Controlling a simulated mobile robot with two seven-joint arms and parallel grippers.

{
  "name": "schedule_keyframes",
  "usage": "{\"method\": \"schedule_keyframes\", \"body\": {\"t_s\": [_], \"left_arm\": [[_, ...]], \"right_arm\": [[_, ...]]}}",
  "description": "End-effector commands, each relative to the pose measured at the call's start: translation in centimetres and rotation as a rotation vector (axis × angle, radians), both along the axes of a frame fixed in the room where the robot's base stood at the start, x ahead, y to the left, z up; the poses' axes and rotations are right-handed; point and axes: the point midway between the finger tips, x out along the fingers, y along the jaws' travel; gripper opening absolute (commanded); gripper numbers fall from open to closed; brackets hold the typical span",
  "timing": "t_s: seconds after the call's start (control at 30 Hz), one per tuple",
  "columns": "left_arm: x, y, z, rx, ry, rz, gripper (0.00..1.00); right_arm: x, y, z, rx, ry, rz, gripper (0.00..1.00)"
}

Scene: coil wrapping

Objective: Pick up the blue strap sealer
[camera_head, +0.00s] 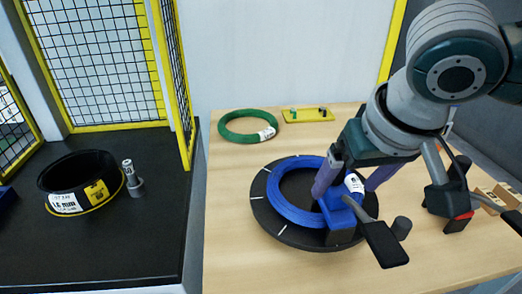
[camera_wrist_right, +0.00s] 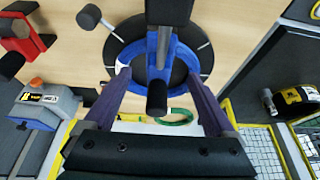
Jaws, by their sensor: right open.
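In the right wrist view the sealer (camera_wrist_right: 153,62) lies between the fingers. My right gripper (camera_head: 352,180) is open, its purple fingers pointing down just above or around the sealer. The fingers (camera_wrist_right: 157,80) also show spread in the wrist view, with a gap at each side of the sealer. I cannot tell whether they touch it. My left gripper is not in view.
A red and black tool (camera_head: 458,222) stands to the right, near cardboard boxes (camera_head: 490,200). A green coil (camera_head: 247,126) and a yellow tray (camera_head: 308,115) lie at the back. A black coil (camera_head: 80,182) sits on the dark table at left. The wooden table's front is clear.

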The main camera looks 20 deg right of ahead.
Motion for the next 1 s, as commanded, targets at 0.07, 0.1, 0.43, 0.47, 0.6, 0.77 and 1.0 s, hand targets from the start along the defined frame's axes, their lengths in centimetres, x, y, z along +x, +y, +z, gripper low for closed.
{"method": "schedule_keyframes", "body": {"t_s": [0.07,0.1,0.43,0.47,0.6,0.77,1.0], "left_arm": [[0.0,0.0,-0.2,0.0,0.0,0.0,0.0],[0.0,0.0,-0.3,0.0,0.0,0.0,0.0],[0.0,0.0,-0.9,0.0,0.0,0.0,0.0],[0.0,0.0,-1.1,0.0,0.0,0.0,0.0],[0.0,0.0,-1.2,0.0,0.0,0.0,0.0],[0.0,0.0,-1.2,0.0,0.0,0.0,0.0],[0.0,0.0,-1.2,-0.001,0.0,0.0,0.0]], "right_arm": [[0.4,0.0,-1.0,0.001,0.0,-0.001,0.9],[0.5,-0.1,-1.2,0.001,0.0,-0.001,0.9],[2.4,-0.6,-4.7,0.0,0.0,0.001,0.9],[2.5,-0.6,-5.1,0.0,0.001,0.002,0.9],[2.9,-0.8,-6.0,-0.001,-0.002,0.003,0.9],[3.0,-0.8,-6.0,-0.001,-0.002,0.004,0.9],[2.9,-0.8,-6.0,0.0,-0.001,0.003,0.71]]}}
